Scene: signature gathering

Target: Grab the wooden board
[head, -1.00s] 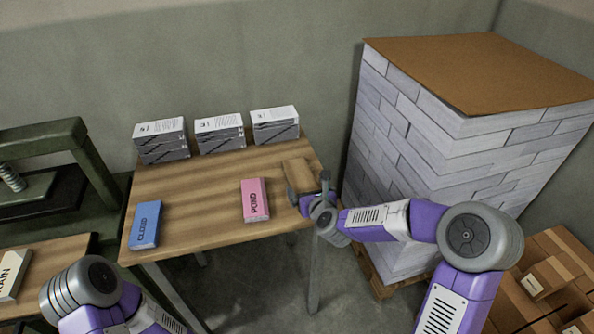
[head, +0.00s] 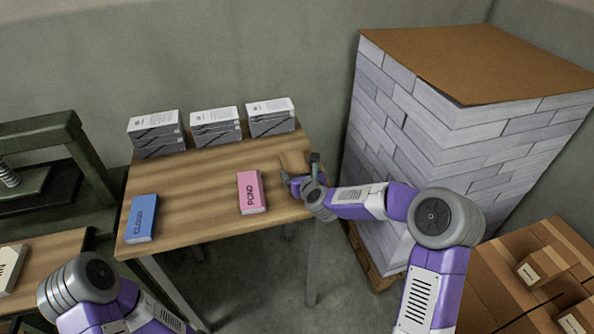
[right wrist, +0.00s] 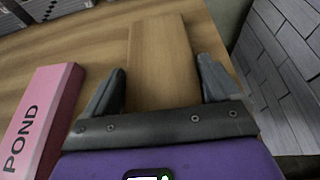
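The wooden board (head: 292,159) is a plain light-brown block lying at the right end of the wooden table, partly hidden by my right gripper (head: 300,170) in the head view. In the right wrist view the board (right wrist: 160,50) runs away from the camera, between the two fingers of my right gripper (right wrist: 161,72). The fingers are open, one on each side, with a visible gap to the board at least on the right. My left arm shows at the lower left of the head view, but its gripper is out of view.
A pink POND block (head: 251,192) lies left of the board, and a blue CLOUD block (head: 141,219) lies farther left. Three paper stacks (head: 215,125) line the table's back. A tall pale stack (head: 440,130) stands close at right. Cardboard boxes (head: 520,280) are at lower right.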

